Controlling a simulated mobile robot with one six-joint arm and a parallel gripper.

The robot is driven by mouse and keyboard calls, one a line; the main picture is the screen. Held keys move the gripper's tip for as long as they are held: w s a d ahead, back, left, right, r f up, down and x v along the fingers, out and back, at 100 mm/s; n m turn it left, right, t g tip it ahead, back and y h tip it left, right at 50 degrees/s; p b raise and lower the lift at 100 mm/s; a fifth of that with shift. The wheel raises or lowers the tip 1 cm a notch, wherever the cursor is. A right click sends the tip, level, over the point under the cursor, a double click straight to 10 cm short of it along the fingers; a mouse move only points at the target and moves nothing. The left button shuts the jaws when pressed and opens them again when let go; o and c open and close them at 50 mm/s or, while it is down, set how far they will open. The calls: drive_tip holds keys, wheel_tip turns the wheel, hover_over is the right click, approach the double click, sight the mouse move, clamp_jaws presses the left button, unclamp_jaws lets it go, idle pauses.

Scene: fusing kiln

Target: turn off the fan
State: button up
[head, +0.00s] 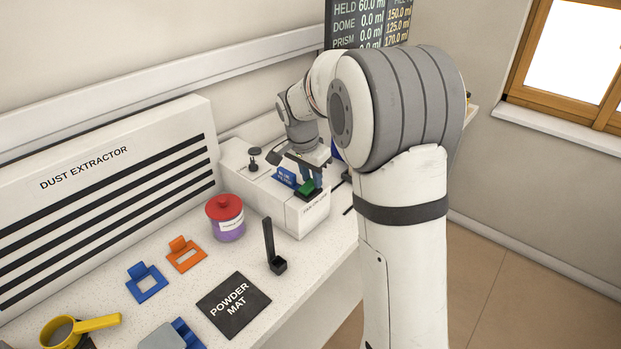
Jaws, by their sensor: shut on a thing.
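A white control box (262,196) stands on the bench. A green piece (307,188) that looks like a switch sits at its right end, and a small dark knob (253,160) is at its back left. Lettering on the box front is too small to read surely. My gripper (306,178) is over the right end of the box, shut on the green piece as far as I can tell. Its fingers partly hide the contact. A blue plate with white lettering (285,177) is just left of the fingers. The large dust extractor panel (113,178) with dark slots stands along the wall.
A purple jar with a red lid (226,217), an orange holder (186,255), a blue holder (146,283), a black upright scoop (275,262), a powder mat (233,306) and a yellow-handled cup (72,329) occupy the bench. A display (368,25) is behind my arm.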

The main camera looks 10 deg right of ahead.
sight(308, 188)
drive_tip(key=o, duration=1)
drive_tip(key=shift+r, duration=0.1)
drive_tip(key=shift+b+v, duration=0.35)
drive_tip(key=shift+v, duration=3.5)
drive_tip(key=s+f+n, duration=0.1)
drive_tip(key=s+n, duration=0.2)
drive_tip(key=s, duration=0.6)
drive_tip(key=s+f+n+t+y, duration=0.1)
drive_tip(key=s+n, duration=0.3)
drive_tip(key=s, duration=0.5)
drive_tip(key=s+f+n+y, duration=0.1)
drive_tip(key=s+f+n, duration=0.1)
drive_tip(key=s, duration=0.8)
drive_tip(key=shift+d+f+n, duration=0.25)
drive_tip(key=shift+f+n, duration=0.15)
drive_tip(key=shift+n, duration=0.5)
